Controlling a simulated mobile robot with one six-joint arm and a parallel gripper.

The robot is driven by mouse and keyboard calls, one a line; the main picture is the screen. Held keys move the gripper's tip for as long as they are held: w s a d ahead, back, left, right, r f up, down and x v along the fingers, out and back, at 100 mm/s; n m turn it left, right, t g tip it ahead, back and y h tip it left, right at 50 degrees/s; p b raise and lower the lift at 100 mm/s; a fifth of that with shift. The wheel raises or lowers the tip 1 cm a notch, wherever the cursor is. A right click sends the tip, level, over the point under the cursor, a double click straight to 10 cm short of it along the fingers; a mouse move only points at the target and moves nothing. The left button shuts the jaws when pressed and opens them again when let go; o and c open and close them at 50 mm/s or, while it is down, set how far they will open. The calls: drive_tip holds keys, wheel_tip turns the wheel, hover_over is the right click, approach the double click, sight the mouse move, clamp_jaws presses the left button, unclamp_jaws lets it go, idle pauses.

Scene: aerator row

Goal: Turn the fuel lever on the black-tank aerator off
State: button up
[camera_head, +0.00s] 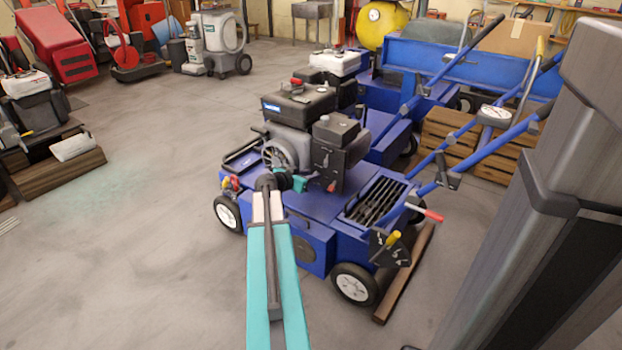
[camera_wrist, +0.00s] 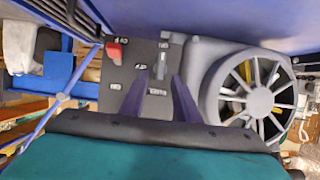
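The black-tank aerator (camera_head: 290,235) is a blue machine with a black-topped engine (camera_head: 300,103), standing in the middle of the head view. My gripper (camera_head: 302,184) is at the engine's near side, by the dark control panel (camera_head: 333,163). In the wrist view, two dark fingers of my gripper (camera_wrist: 158,84) stand apart, open, with nothing seen between them. Just beyond their tips is a small grey lever (camera_wrist: 161,63) on the panel (camera_wrist: 141,58). A red lever (camera_wrist: 116,50) is to its left.
The round grey starter housing (camera_wrist: 248,88) is close on the right in the wrist view. A white-tank aerator (camera_head: 338,62) stands behind. The blue handlebar (camera_head: 480,145) and wooden crates (camera_head: 462,140) are at right. The floor (camera_head: 140,250) at left is clear.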

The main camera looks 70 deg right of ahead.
drive_tip(key=shift+s+d+f, duration=0.15)
drive_tip(key=shift+d+f, duration=0.1)
drive_tip(key=shift+d, duration=0.4)
clamp_jaws()
drive_tip(key=shift+a, duration=0.1)
